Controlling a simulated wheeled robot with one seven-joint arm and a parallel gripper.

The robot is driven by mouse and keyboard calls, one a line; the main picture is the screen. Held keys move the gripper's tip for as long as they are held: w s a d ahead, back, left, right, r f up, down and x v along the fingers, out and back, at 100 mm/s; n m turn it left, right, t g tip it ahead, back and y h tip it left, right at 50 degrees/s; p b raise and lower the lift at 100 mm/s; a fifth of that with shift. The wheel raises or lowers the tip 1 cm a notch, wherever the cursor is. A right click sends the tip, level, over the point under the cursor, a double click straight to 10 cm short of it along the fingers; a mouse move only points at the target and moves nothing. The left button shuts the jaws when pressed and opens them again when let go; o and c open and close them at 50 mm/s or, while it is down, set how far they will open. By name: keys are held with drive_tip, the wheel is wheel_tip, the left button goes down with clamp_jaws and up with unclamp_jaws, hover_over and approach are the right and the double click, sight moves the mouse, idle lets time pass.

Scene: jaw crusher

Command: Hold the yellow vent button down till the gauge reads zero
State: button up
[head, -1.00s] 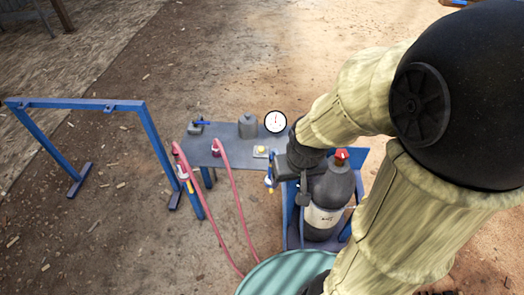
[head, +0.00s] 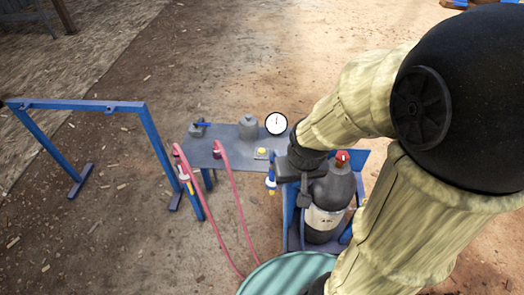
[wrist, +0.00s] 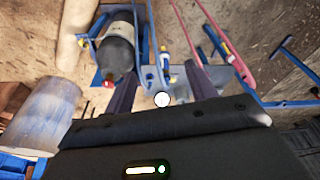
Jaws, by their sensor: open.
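The yellow vent button (head: 261,152) sits on a small plate at the near right of the grey bench top (head: 232,150) in the head view. I cannot tell whether it is pressed. The round white gauge (head: 276,123) stands just behind it; its reading is too small to tell. A white disc in the wrist view looks like the gauge (wrist: 162,99), between my fingers. My gripper (head: 290,181) is just right of the button, between it and the grey bottle. In the wrist view my gripper (wrist: 160,84) has its two dark fingers apart. The button is not distinguishable there.
A grey bottle with a red cap (head: 330,200) stands in a blue frame right of the bench. Red hoses (head: 229,190) loop down in front. A blue stand (head: 85,104) is at left, a teal drum (head: 285,274) at the bottom. Open dirt floor lies behind.

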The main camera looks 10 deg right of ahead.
clamp_jaws()
idle(1.4)
